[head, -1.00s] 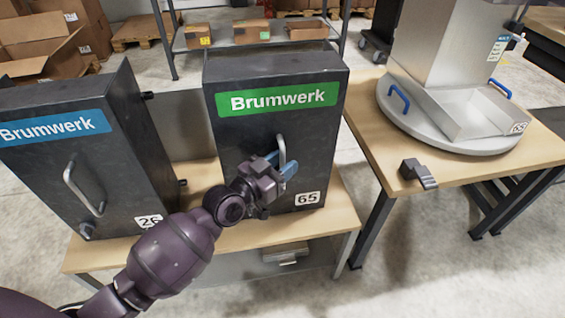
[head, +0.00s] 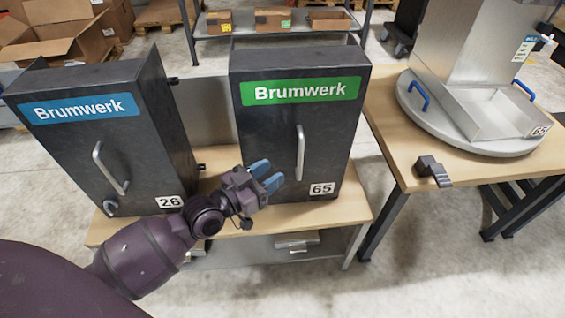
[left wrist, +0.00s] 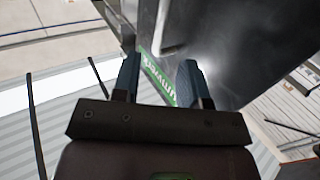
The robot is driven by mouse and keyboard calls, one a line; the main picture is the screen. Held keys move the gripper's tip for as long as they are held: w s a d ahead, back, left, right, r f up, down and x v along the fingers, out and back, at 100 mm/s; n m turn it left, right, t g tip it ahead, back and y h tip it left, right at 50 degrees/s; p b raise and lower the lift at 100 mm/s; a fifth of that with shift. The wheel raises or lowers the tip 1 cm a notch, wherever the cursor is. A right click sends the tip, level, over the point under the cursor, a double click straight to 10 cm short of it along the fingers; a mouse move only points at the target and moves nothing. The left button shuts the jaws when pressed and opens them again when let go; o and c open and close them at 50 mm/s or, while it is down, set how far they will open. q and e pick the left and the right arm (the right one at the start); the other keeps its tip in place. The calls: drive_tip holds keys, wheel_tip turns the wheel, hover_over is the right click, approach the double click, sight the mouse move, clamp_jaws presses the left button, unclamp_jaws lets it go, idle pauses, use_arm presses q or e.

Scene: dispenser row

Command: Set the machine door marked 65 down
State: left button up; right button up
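The dark machine door marked 65 (head: 265,145) stands upright on the wooden bench, with a green Brumwerk label and a vertical metal handle (head: 300,152). Its green label also shows in the left wrist view (left wrist: 160,82). My left gripper (head: 271,178) is in front of the door's lower part, left of and below the handle. Its blue fingers are apart with nothing held between them; in the left wrist view the open fingers (left wrist: 160,80) point toward the door face. My right gripper is not in view.
A similar dark door marked 26 (head: 95,150) with a blue label stands left on the same bench (head: 340,208). At right, a second table (head: 398,150) holds a metal machine on a round base (head: 425,118), its tray marked 65, and a grey clamp (head: 432,170).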

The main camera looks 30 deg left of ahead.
use_arm(q)
drive_tip(key=shift+v, duration=1.2)
